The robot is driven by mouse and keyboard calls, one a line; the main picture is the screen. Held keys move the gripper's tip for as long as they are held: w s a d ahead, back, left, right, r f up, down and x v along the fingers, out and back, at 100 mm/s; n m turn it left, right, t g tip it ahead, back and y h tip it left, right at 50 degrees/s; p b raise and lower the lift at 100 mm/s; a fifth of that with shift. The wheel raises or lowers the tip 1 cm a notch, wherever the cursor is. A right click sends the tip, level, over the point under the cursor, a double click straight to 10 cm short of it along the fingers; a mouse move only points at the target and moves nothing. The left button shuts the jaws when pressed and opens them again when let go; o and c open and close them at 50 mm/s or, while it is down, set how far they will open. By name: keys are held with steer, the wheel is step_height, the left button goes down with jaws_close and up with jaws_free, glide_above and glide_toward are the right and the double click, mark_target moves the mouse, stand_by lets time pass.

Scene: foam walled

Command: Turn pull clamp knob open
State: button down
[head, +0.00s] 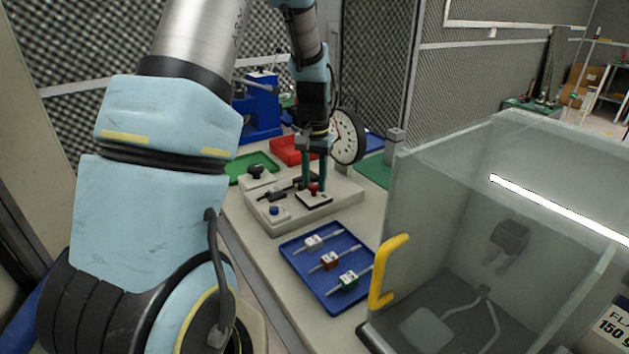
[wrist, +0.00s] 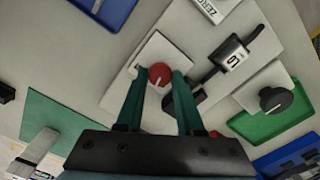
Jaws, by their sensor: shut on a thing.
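A red knob (wrist: 159,72) with a pale pointer line sits on a light square plate (wrist: 148,56) in the wrist view. My gripper (wrist: 159,80) has its two green fingers on either side of this knob, shut on it. In the head view the red knob (head: 314,188) shows at the tips of my gripper (head: 315,178), on top of a pale fixture block (head: 340,202). The fingers hide part of the knob's sides.
A black knob (head: 255,171) and a blue knob (head: 273,211) stand on the same block. A blue tray (head: 300,262) with several small parts lies in front. A clear-walled box (head: 430,200) with a yellow handle (head: 390,268) stands right. A round dial (head: 346,136) is behind my gripper.

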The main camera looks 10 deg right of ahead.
mark_target(313, 184)
steer(key=n, duration=0.6)
steer(key=shift+p, duration=0.3)
stand_by(0.4)
steer(key=c, duration=0.5)
jaws_free()
steer(key=shift+r, duration=0.1)
step_height(313, 184, up, 11)
steer(key=shift+f+b, duration=0.2)
steer(key=shift+b, duration=0.95)
steer(key=shift+a, duration=0.15)
steer(key=shift+m+t, duration=0.5)
steer(key=shift+t, duration=0.3)
steer(key=s+a+f, duration=0.2)
steer(key=s+a, duration=0.2)
steer(key=a, duration=0.1)
steer(key=s+a+f, duration=0.2)
steer(key=s+a, duration=0.3)
steer(key=a, duration=0.1)
steer(key=s+a+f, duration=0.2)
steer(key=s+a, duration=0.3)
steer(key=shift+a, duration=0.2)
